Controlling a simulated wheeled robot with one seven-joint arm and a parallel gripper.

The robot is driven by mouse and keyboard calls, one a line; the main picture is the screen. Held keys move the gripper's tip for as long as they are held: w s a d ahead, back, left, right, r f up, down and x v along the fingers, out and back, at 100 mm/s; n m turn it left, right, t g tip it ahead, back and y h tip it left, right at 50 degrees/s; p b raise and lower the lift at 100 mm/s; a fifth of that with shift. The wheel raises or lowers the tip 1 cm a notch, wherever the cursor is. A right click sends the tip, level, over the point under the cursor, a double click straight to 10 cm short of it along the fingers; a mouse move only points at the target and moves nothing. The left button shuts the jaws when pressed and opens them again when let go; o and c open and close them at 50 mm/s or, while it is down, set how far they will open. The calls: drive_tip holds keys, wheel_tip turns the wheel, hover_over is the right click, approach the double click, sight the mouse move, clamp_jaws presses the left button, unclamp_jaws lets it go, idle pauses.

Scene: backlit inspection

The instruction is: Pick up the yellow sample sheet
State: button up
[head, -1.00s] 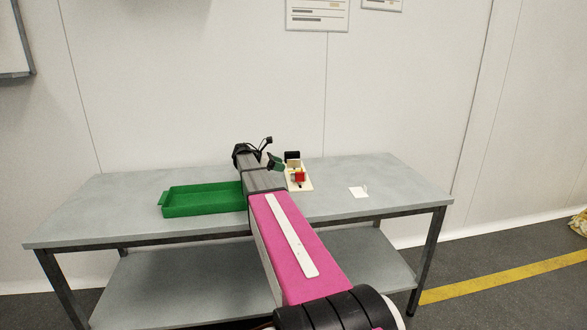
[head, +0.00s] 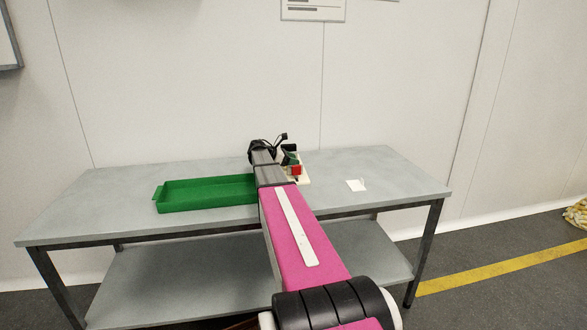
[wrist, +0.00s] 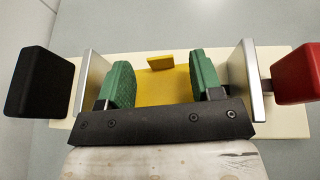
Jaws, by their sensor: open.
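The yellow sample sheet (wrist: 158,90) shows in the wrist view between two upright metal plates of a cream fixture (wrist: 275,118). It has a small raised yellow tab (wrist: 160,63) on its far edge. My gripper (wrist: 161,78) is open, with its green pads apart on the left and right of the sheet. The sheet's near part is hidden behind the black gripper bar. In the head view my arm largely covers the fixture, and I cannot make out the sheet there.
A black block (wrist: 40,82) and a red block (wrist: 308,72) stand at the fixture's ends. A green tray (head: 205,194) is on the grey table (head: 110,185) left of my arm. A small white item (head: 356,185) lies to the right. The table around it is clear.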

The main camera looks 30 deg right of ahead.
drive_tip(key=shift+x, duration=1)
drive_tip(key=c, duration=1)
